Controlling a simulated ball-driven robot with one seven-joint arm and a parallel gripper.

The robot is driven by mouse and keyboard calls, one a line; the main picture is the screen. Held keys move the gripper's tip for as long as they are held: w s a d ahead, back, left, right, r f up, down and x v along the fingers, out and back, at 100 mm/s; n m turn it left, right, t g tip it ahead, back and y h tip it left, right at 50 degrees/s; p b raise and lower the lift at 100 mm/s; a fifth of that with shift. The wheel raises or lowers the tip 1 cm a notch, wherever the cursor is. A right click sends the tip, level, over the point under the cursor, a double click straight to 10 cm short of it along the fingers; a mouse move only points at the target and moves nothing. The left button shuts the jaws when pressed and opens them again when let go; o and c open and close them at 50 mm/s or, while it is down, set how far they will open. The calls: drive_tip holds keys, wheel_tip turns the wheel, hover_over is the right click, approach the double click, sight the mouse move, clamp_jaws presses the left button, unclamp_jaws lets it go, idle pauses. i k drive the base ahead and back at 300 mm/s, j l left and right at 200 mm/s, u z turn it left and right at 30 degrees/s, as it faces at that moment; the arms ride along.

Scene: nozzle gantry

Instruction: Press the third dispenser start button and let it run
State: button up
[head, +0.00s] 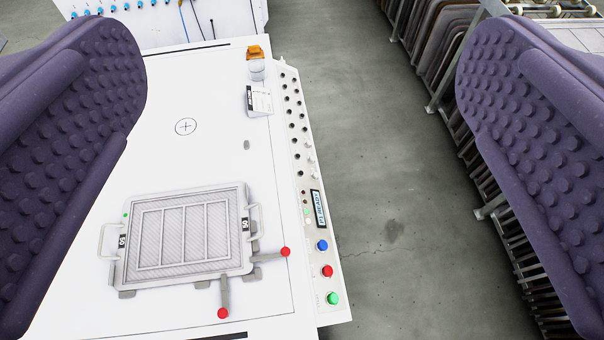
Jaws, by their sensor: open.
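My gripper (302,80) is open and empty. Its two purple studded fingers stand wide apart at the left and right of the view. Below and between them, a white control panel (313,270) runs along the right edge of a white table. At its near end are a green button (333,298), a red button (327,271) and a blue button (322,245). A small lit display (318,209) sits just beyond the blue button; its text seems to include "READY". The gripper touches none of these. I cannot read which dispenser the panel belongs to.
A grey framed tray (186,234) with side handles lies on the white table (215,125), with red-knobbed clamps (285,252) at its near right. Grey floor (385,190) lies right of the table, then racks (440,50).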

sight(333, 298)
drive_tip(key=k+z, duration=0.1)
drive_tip(key=k, duration=0.45)
drive_tip(key=k+l+z, duration=0.1)
drive_tip(key=k, duration=0.45)
